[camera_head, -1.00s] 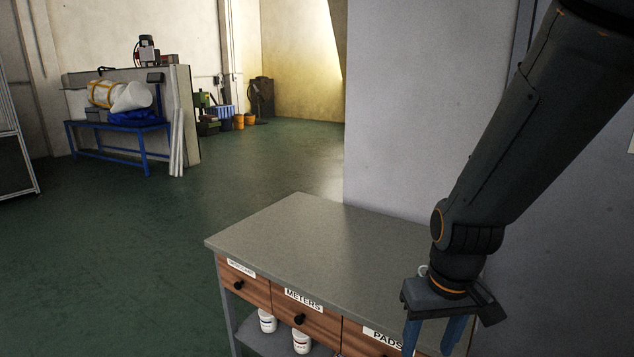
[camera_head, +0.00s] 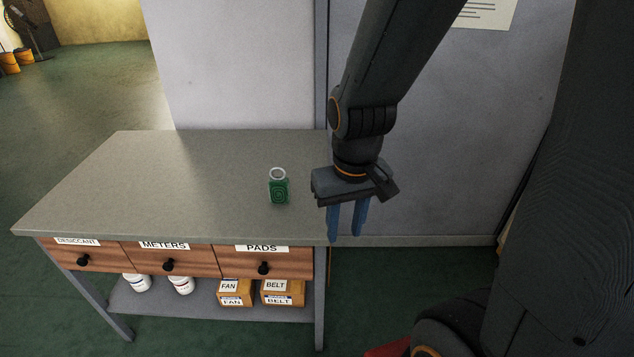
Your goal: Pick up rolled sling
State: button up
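The rolled sling (camera_head: 279,190) is a small green roll with a pale ring at its top. It stands on the grey tabletop of the workbench (camera_head: 190,165), near the right end. My gripper (camera_head: 346,228) is to the right of the sling, by the bench's right edge. Its blue fingers point down, apart, with nothing between them. The gripper does not touch the sling in this view.
The bench has drawers labelled DESICCANT, METERS and PADS (camera_head: 262,262). White jars (camera_head: 181,284) and FAN and BELT boxes (camera_head: 283,292) sit on its lower shelf. A grey wall (camera_head: 240,65) stands behind. The tabletop left of the sling is clear.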

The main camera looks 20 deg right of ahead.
aim_at(279, 186)
jog(key=z, duration=2.2)
jog(key=k, duration=1.25)
jog(key=u, duration=1.6)
